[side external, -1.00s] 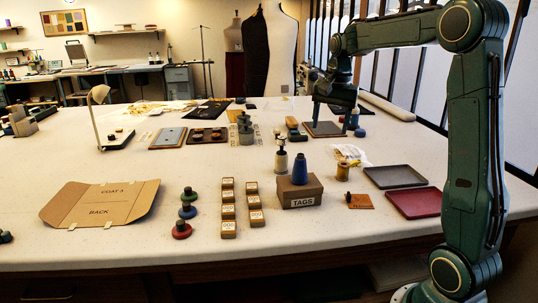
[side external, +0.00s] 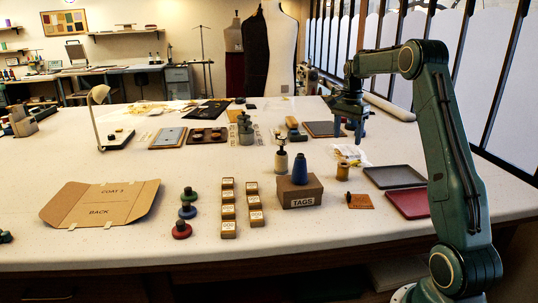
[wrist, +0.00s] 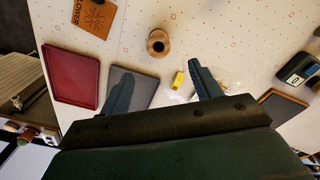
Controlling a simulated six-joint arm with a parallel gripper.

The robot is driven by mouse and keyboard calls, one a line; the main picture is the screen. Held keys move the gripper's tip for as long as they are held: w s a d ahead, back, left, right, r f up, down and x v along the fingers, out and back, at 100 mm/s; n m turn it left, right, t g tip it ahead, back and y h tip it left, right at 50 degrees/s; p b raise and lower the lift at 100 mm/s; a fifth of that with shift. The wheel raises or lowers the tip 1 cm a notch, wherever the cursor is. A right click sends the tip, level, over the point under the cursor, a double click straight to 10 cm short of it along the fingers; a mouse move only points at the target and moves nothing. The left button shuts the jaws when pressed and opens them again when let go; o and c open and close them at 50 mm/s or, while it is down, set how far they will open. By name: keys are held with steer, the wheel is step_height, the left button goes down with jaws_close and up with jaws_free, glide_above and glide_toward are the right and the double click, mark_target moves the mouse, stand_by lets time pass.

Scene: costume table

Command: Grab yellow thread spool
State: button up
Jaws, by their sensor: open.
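A yellow-tan thread spool (side external: 343,172) stands upright on the white table, right of the TAGS box. In the wrist view what looks like the same spool (wrist: 158,43) shows from above, its round wooden top with a dark hole, ahead of my fingertips. My gripper (side external: 348,139) is open and empty, beyond the spool and apart from it in the side view. In the wrist view its two fingers (wrist: 160,72) are spread wide, with the spool past their tips.
A clear bag (side external: 351,154) with a small yellow piece (wrist: 178,79) lies near the spool. Grey (side external: 394,177) and red (side external: 408,203) trays lie to its right, an orange leather tag (side external: 360,201) in front. The TAGS box (side external: 300,191) holds a blue cone (side external: 299,169).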

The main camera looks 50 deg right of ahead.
mark_target(344, 168)
step_height(344, 168, down, 8)
steer(key=shift+f, duration=0.1)
stand_by(0.4)
steer(key=shift+s+f, duration=0.1)
steer(key=shift+f, duration=2.5)
steer(key=c, duration=1.1)
steer(key=shift+o, duration=0.2)
steer(key=shift+r, duration=0.2)
step_height(344, 168, up, 20)
steer(key=shift+f, duration=0.15)
